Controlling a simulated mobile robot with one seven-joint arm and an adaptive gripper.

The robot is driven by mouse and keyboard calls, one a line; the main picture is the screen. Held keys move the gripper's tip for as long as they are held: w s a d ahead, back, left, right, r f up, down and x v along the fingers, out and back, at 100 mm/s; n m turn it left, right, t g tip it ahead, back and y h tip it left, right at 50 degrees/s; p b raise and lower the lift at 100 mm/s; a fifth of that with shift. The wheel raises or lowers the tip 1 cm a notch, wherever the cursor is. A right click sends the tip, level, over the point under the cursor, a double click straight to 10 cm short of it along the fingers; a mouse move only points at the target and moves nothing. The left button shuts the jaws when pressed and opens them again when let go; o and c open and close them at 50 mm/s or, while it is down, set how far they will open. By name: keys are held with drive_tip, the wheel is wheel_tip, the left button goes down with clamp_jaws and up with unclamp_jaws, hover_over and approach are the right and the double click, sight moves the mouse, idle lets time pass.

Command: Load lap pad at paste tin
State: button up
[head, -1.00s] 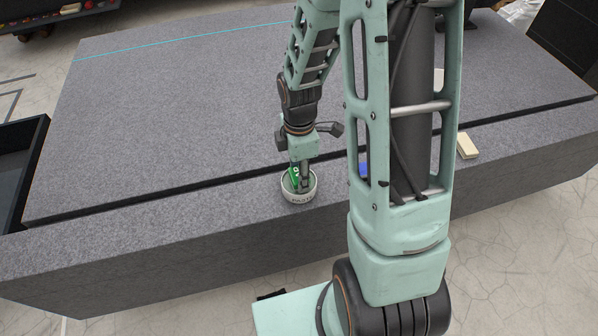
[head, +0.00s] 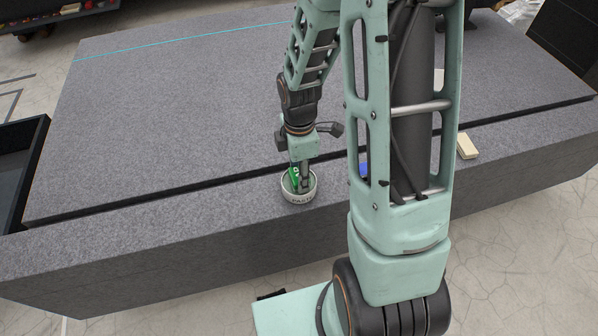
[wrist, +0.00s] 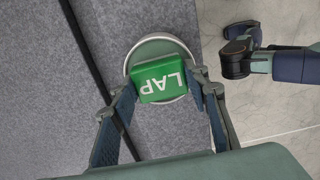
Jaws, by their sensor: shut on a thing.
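The lap pad is a green block marked LAP (wrist: 162,82). My gripper (wrist: 165,90) is shut on it, with a finger on either side in the wrist view. The pad is over the round paste tin (wrist: 157,45) and overlaps its opening. In the head view the pad (head: 294,177) shows as a green patch at my gripper (head: 302,185), inside the rim of the pale paste tin (head: 300,199). The tin stands on the granite near its front edge. Whether the pad touches the paste is hidden.
A cream block (head: 467,146) lies on the granite ledge to the right. A blue thing (head: 364,170) is partly hidden behind my arm. A dark groove (head: 150,197) runs along the granite bed (head: 180,110), whose left part is clear. A dark tray (head: 22,170) stands at the left.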

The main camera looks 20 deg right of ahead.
drive_tip(key=shift+r+p, duration=2.85)
drive_tip(key=shift+r, duration=0.6)
